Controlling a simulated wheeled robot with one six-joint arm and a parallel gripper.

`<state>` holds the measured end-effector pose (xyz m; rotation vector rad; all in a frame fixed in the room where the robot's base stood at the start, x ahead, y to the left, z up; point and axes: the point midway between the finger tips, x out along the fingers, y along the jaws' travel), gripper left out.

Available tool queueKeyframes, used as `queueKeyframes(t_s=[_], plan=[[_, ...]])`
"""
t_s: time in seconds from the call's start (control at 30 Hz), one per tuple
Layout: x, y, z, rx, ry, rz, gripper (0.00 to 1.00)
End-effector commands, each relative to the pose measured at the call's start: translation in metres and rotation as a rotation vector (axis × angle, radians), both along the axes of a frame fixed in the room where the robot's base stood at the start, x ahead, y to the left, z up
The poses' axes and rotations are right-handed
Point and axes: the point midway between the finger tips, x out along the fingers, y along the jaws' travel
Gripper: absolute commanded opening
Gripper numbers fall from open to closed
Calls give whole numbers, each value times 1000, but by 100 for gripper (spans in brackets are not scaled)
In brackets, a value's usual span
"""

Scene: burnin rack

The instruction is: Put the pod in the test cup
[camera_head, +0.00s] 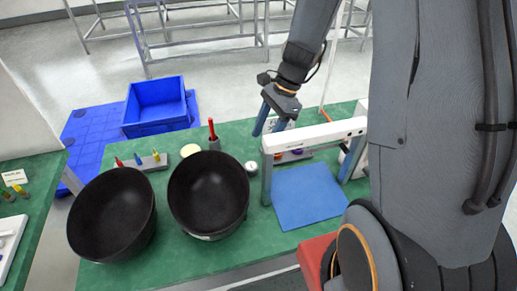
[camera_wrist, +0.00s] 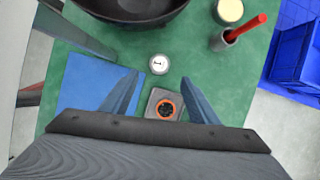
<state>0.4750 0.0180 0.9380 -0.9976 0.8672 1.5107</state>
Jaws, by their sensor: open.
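My gripper (camera_head: 270,128) is open and empty, above the far side of the green table behind the white-topped frame. In the wrist view its two blue-grey fingers (camera_wrist: 160,77) are spread. A small grey square block with an orange ring around a dark centre (camera_wrist: 165,108) lies below and between the fingers; I cannot tell whether it is the test cup or holds the pod. A small round white-faced piece (camera_wrist: 158,63) sits just beyond the fingertips; it also shows beside the black bowl in the head view (camera_head: 251,168). No pod is clearly identifiable.
Two large black bowls (camera_head: 111,215) (camera_head: 208,194) stand on the green table (camera_head: 190,257). A red-handled tool stands in a holder (camera_head: 213,135), near a pale yellow disc (camera_head: 190,150). The white-topped frame (camera_head: 315,134) spans a blue mat (camera_head: 307,196). A blue bin (camera_head: 156,106) lies beyond.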

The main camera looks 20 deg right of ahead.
Motion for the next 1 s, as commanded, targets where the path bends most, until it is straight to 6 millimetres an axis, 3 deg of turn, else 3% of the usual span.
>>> queueKeyframes(t_s=[0.23,0.37,1.0], plan=[[1,-5,14,-1,-12,30,58],[0,-4,12,-6,-71,190,58],[-4,13,-7,12,-563,1806,58]])
